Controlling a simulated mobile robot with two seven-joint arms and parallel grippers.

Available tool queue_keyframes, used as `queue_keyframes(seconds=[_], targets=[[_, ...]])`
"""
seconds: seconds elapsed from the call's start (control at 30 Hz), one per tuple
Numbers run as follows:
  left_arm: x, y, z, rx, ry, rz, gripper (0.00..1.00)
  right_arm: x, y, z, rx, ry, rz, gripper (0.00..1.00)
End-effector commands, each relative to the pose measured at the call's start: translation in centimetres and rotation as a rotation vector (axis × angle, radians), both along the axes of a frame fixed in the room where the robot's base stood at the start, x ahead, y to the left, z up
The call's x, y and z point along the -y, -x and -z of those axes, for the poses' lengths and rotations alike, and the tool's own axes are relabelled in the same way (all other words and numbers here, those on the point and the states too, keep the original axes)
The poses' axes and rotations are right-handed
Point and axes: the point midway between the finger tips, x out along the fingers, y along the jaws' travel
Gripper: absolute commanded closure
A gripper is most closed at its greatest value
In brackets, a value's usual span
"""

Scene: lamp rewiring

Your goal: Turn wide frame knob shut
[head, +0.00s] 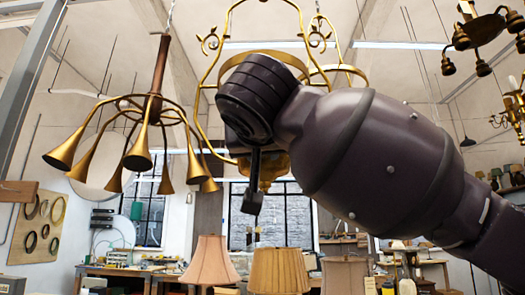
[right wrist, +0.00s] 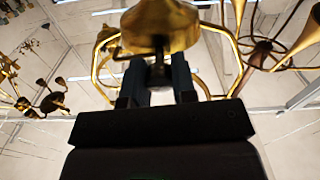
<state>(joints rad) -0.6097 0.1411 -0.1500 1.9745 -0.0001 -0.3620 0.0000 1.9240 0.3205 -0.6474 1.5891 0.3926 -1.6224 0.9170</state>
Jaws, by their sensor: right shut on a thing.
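A gold hanging frame (head: 205,80) with curled ornaments is in the upper middle of the head view, partly hidden by my right arm. Its brass lower end (head: 272,168) shows just below my wrist. In the right wrist view, a brass bowl-shaped part (right wrist: 160,22) hangs over the jaws, with a small dark stem or knob (right wrist: 158,72) under it. My right gripper (right wrist: 158,84) is shut on this small part from below, one finger on each side. The knob's exact shape and how far it is turned cannot be told. My left gripper is in neither view.
A horn-armed chandelier (head: 140,110) hangs at left; it also shows in the right wrist view (right wrist: 262,48). Another brass chandelier (head: 480,32) hangs at upper right. Several lampshades (head: 210,262) stand below. A cluttered workbench (head: 130,272) is farther back.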

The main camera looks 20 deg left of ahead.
Motion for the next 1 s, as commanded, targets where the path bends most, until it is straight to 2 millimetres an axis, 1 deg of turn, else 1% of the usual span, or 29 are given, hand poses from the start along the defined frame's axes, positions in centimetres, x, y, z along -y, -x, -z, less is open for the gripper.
queue_keyframes(seconds=[0.03, 0.23, 0.57, 1.0], targets=[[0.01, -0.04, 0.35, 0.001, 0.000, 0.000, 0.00, -0.05, 0.01, 0.23, 0.007, 0.026, -0.001, 0.98], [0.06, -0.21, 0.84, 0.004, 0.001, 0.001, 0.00, -0.11, 0.03, 0.21, 0.052, 0.181, -0.001, 0.98], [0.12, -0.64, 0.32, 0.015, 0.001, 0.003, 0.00, -0.15, 0.06, 0.03, 0.139, 0.483, -0.001, 0.98], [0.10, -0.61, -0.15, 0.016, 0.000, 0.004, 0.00, -0.20, 0.07, 0.06, 0.256, 0.887, -0.001, 0.98]])
